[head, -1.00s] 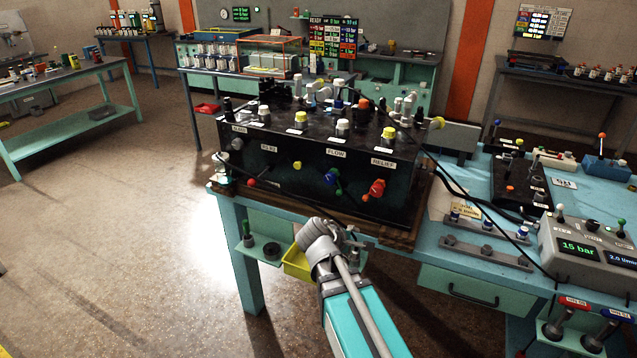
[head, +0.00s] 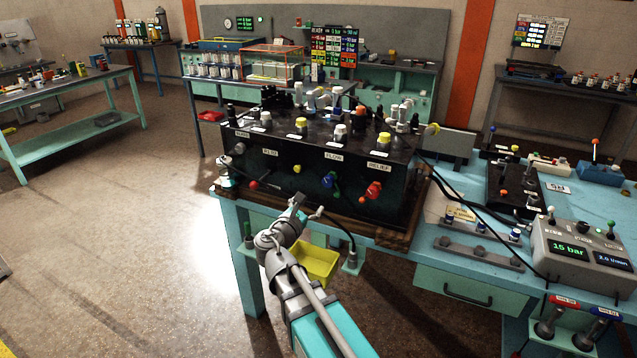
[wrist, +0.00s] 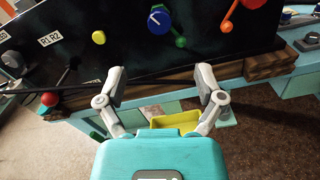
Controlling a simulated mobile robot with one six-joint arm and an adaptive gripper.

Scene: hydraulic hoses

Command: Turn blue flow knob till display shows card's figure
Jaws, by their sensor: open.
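The blue flow knob (head: 329,181) sits on the front of the black hydraulic block (head: 240,172), under the FLOW label. In the wrist view the knob (wrist: 159,20) has a white pointer mark and shows above the gap between my fingers. My gripper (head: 308,209) is open and empty, below and in front of the block, apart from the knob. Its spread fingers also show in the wrist view (wrist: 160,82). The grey display box (head: 569,249) at right reads 15 bar and 2.0 l/min. A small cream card (head: 462,212) stands on the bench; its text is too small to read.
A red knob (head: 373,190) with an orange lever is just right of the blue knob. A yellow knob (head: 297,168) is to its left. A yellow bin (head: 318,262) hangs below the bench front. Black hoses run right of the block.

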